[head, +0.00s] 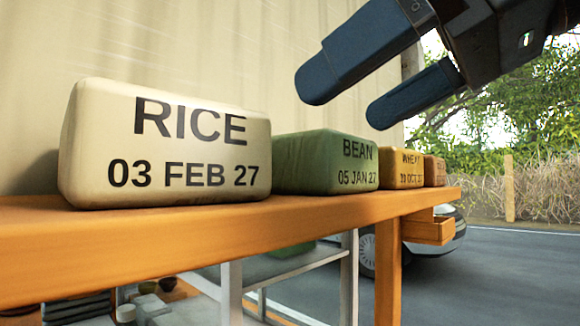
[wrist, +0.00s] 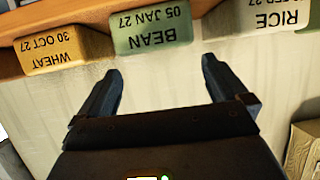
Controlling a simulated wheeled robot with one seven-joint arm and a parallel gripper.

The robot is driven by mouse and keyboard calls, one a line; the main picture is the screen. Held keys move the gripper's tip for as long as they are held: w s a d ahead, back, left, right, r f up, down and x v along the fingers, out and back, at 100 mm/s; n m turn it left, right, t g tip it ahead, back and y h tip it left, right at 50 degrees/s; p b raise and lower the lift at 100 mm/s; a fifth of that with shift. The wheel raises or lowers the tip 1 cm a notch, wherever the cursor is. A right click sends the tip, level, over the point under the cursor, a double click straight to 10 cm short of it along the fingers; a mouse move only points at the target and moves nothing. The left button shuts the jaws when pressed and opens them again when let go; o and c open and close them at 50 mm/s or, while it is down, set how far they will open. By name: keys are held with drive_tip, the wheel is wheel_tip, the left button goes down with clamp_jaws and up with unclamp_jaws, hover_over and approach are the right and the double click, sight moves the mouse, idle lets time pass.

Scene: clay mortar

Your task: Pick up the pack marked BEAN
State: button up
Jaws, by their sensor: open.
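The green pack marked BEAN (head: 318,162), dated 05 JAN 27, sits on the wooden shelf (head: 330,215) between the RICE pack and the WHEAT pack. In the wrist view the green BEAN pack (wrist: 152,28) shows upside down, ahead of the gap between my fingers. My gripper (head: 345,95) is open and empty, above and apart from the packs in the head view. Its two dark fingers also show in the wrist view (wrist: 160,88), with nothing between them.
A cream RICE pack (head: 165,145) stands left of the BEAN pack, and a tan WHEAT pack (head: 401,167) stands right of it. A smaller brown pack (head: 434,170) is at the far end. A pale curtain (head: 200,50) hangs behind.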

sight(306, 137)
drive_tip(key=shift+x, duration=3.55)
drive_tip(key=shift+d+f, duration=0.15)
drive_tip(key=c, duration=0.8)
